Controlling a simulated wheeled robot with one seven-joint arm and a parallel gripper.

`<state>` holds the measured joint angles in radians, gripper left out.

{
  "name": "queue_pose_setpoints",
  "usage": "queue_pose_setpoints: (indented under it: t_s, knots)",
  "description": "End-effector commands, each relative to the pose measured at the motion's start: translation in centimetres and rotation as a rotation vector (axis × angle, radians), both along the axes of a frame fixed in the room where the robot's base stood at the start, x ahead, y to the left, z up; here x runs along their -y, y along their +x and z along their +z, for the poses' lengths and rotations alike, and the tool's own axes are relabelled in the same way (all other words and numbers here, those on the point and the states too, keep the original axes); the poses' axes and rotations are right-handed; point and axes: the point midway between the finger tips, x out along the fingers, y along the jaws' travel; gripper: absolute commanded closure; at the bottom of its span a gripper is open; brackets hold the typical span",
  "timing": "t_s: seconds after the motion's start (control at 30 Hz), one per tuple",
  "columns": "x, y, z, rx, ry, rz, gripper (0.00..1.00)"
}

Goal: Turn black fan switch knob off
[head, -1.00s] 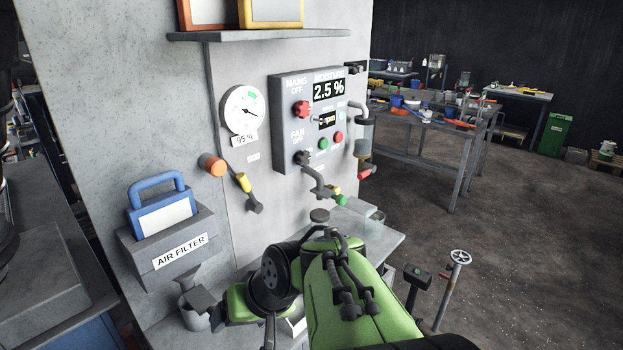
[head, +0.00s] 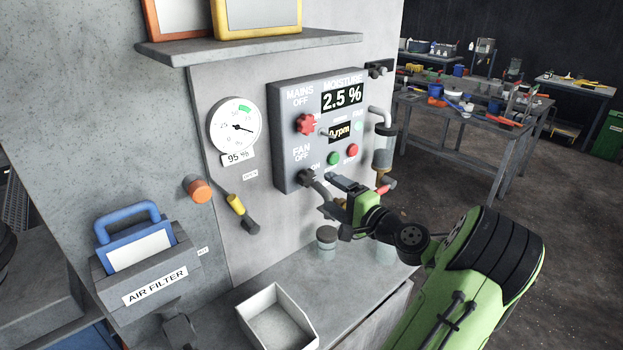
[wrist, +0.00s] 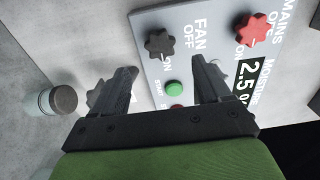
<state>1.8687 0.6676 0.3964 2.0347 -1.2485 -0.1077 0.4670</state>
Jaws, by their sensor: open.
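The black fan knob (head: 306,177) is a lobed knob at the lower left of the grey control panel (head: 287,120), under the FAN OFF label. In the wrist view the black knob (wrist: 159,43) shows whole, just beyond the fingertips and in line with the gap between them. My gripper (head: 330,192) is open and empty, to the right of the knob in the head view. In the wrist view my gripper (wrist: 166,68) has its fingers spread, with the green button (wrist: 174,88) seen between them. The fingers look apart from the knob.
A red mains knob (head: 306,124) sits above the fan knob. A red button (head: 352,150) is nearby. Pipes and a lidded jar (head: 326,238) stand below the panel. An open white bin (head: 250,309) is on the ledge. A yellow-handled lever (head: 236,204) is left of the panel.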

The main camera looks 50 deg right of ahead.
Motion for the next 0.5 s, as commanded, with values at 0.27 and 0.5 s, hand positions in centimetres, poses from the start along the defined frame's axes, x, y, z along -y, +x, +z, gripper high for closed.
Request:
queue_pose_setpoints:
  t_s: [0.27,0.5]
  knots:
    - [1.3,6.3,0.2,0.001,-0.002,0.005,0.24]
    - [1.7,7.9,0.0,-0.002,-0.001,0.001,0.24]
